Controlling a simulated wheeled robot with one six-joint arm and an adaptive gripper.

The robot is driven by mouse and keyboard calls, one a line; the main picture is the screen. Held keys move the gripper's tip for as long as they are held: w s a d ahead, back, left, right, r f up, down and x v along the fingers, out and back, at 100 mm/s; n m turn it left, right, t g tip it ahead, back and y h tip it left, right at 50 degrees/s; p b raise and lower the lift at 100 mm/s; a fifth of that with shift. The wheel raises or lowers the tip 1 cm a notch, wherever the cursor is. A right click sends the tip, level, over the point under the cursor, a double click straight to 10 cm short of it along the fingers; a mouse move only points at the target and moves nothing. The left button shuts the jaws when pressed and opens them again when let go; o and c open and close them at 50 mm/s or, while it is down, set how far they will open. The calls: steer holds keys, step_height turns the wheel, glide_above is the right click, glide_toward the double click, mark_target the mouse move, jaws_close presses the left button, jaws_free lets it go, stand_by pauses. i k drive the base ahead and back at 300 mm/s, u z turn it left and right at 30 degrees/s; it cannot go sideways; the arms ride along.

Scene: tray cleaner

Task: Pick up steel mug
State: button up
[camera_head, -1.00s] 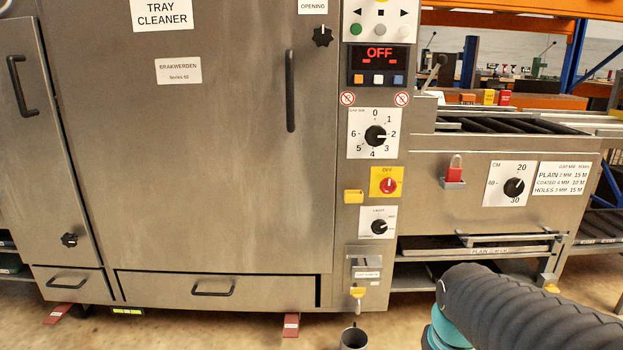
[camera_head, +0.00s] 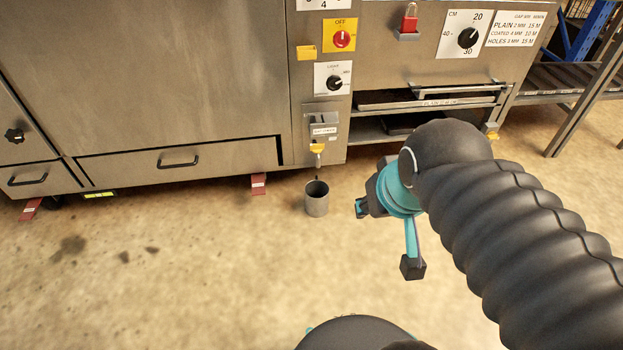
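The steel mug (camera_head: 317,201) is a grey cylinder standing upright on the floor, under the yellow-handled tap (camera_head: 317,149) on the machine's front. Its dark open top shows; no handle can be made out. My gripper (camera_head: 385,238) is to the right of the mug and apart from it. Its two teal fingers with dark tips are spread wide, with nothing seen between them. My black ribbed arm partly hides the gripper's base.
The tray cleaner (camera_head: 180,80) fills the back, with a drawer (camera_head: 190,160) low down. A red foot (camera_head: 259,184) stands left of the mug. Dark stains (camera_head: 72,245) mark the floor at left. Floor in front of the mug is clear. Shelves (camera_head: 410,125) hold trays at right.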

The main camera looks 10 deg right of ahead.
mark_target(317, 192)
steer(key=u, duration=2.1)
steer(key=i, duration=2.5)
steer(key=z, duration=3.35)
